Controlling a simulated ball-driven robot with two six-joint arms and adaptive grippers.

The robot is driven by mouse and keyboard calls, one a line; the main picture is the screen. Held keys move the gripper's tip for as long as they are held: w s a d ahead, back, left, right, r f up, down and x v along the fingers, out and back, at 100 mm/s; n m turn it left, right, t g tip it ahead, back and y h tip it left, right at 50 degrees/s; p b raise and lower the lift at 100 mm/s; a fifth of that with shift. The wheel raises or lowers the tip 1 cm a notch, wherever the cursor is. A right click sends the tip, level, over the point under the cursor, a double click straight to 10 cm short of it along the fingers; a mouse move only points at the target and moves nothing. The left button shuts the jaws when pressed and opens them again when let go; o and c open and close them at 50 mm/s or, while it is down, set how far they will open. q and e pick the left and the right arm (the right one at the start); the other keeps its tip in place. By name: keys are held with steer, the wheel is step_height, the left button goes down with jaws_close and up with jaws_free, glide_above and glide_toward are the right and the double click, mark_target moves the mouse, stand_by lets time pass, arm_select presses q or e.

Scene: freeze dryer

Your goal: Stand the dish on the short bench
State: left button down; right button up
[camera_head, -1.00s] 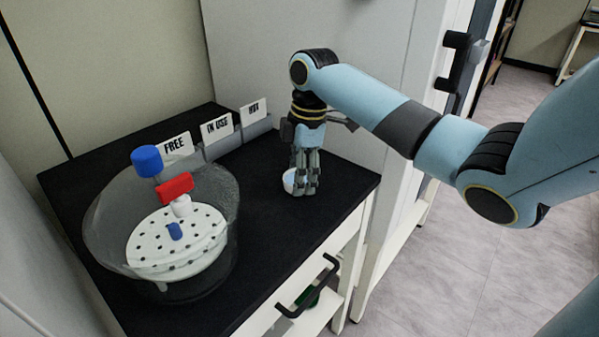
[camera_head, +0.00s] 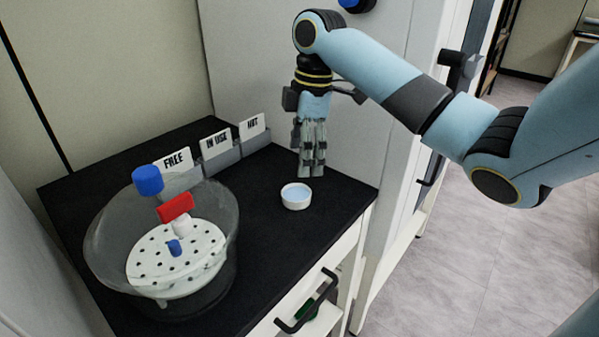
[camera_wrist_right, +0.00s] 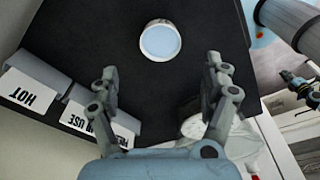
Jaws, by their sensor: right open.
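The dish (camera_head: 296,196) is a small round white dish with a pale blue inside. It stands upright on the black top of the short bench (camera_head: 262,245), near its right side. In the right wrist view the dish (camera_wrist_right: 160,41) lies beyond the fingertips, with nothing touching it. My right gripper (camera_head: 312,172) points down above and just behind the dish, apart from it. Its two fingers (camera_wrist_right: 163,75) are spread and empty in the wrist view. My left gripper is in neither view.
A clear glass vessel (camera_head: 105,225) with a perforated white plate (camera_head: 150,270), a blue knob and a red valve stands left on the bench. Holders with cards marked FREE, IN USE and HOT (camera_head: 252,127) line the back. A tall white cabinet (camera_head: 270,60) rises behind.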

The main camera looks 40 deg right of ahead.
steer(key=shift+s+d+r, duration=0.1)
steer(key=shift+d+r, duration=0.05)
steer(key=shift+r, duration=1.45)
